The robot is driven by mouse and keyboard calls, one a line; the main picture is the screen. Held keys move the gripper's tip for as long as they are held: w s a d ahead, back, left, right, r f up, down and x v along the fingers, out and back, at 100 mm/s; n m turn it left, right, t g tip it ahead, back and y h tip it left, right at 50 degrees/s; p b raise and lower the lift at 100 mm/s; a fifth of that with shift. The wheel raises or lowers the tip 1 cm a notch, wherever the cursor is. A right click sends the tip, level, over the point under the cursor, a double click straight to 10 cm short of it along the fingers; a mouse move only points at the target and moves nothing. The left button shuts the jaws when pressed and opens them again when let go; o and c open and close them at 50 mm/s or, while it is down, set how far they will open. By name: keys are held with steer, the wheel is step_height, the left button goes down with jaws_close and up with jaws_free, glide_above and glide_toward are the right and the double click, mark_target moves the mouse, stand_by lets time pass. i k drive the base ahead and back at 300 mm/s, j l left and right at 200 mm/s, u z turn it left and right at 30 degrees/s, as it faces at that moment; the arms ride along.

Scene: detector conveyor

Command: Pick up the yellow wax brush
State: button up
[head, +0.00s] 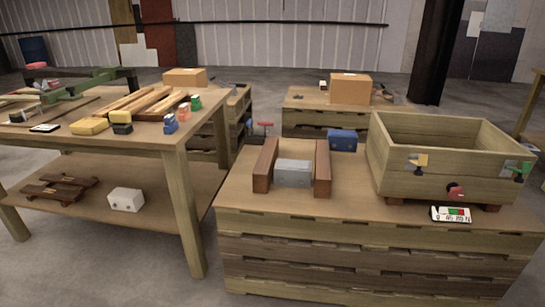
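A yellow block-shaped thing (89,125) lies near the front edge of the left wooden table (140,136), beside a smaller black and yellow piece (122,128). A small yellow piece (418,160) also shows on the front wall of the wooden crate (440,128). Both are too small in view to tell surely which is the wax brush. My gripper is not in view.
Orange, blue and green blocks (170,124) and wooden strips (150,103) crowd the left table. The right pallet stack (350,205) bears a grey block (293,172) between two brown bars, and a blue box (343,140). A floor gap separates both.

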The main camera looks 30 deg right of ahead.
mark_target(121, 121)
steer(key=i+j+z, duration=0.1)
steer(key=z, duration=0.5)
steer(key=i+j+z, duration=0.35)
steer(key=i+j, duration=0.15)
steer(key=j, duration=0.2)
steer(key=i+j+z, duration=0.15)
steer(key=j, duration=0.2)
steer(key=i, duration=0.05)
